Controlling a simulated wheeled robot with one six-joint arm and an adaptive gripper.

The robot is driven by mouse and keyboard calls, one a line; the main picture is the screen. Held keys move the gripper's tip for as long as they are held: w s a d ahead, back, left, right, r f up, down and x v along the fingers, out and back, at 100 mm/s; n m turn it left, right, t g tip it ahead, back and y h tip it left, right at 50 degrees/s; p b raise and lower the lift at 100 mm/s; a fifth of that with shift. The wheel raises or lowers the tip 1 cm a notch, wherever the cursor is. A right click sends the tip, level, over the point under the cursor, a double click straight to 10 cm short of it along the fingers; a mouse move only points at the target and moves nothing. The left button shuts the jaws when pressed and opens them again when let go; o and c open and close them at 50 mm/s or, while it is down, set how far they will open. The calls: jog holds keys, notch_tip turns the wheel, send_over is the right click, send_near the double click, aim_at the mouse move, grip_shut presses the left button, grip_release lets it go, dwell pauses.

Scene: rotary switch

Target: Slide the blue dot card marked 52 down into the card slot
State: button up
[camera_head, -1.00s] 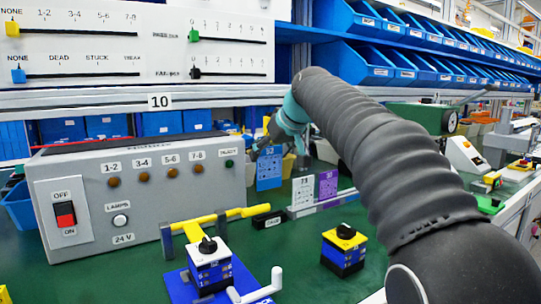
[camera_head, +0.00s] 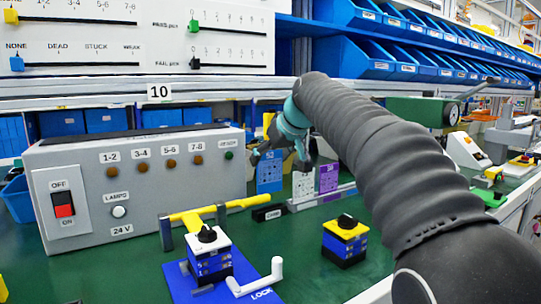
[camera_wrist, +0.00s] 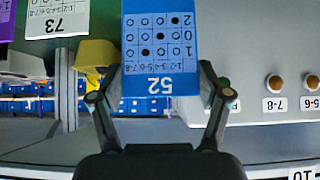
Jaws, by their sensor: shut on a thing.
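The blue dot card (camera_head: 270,174) marked 52 hangs upright below my gripper (camera_head: 279,157), left of the other cards. In the wrist view the card (camera_wrist: 160,50) is upside down between the two fingers of my gripper (camera_wrist: 160,78), which is shut on its numbered end. A small dark block (camera_head: 268,213) with a white label, which may be the card slot, lies just below the card on the green bench. The card's lower edge appears above this block. I cannot tell whether it touches or enters a slot.
A white card (camera_head: 302,187) marked 73 and a purple card (camera_head: 328,178) stand in a grey rack (camera_head: 345,193) to the right. A grey lamp box (camera_head: 140,195) with a yellow bar before it stands left. Two rotary switches, one yellow-topped (camera_head: 345,238), stand in front.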

aim_at(270, 182)
jog(key=shift+f+b, duration=0.9)
jog(key=shift+f, duration=0.6)
jog(key=shift+f+b, duration=1)
jog(key=shift+f, duration=0.85)
dwell(1.1)
jog(key=o, duration=1)
jog(key=shift+c, duration=0.2)
jog(key=v, duration=1.2)
jog(key=shift+r, duration=0.15)
notch_tip(270, 182, up, 9)
jog(key=p, duration=0.8)
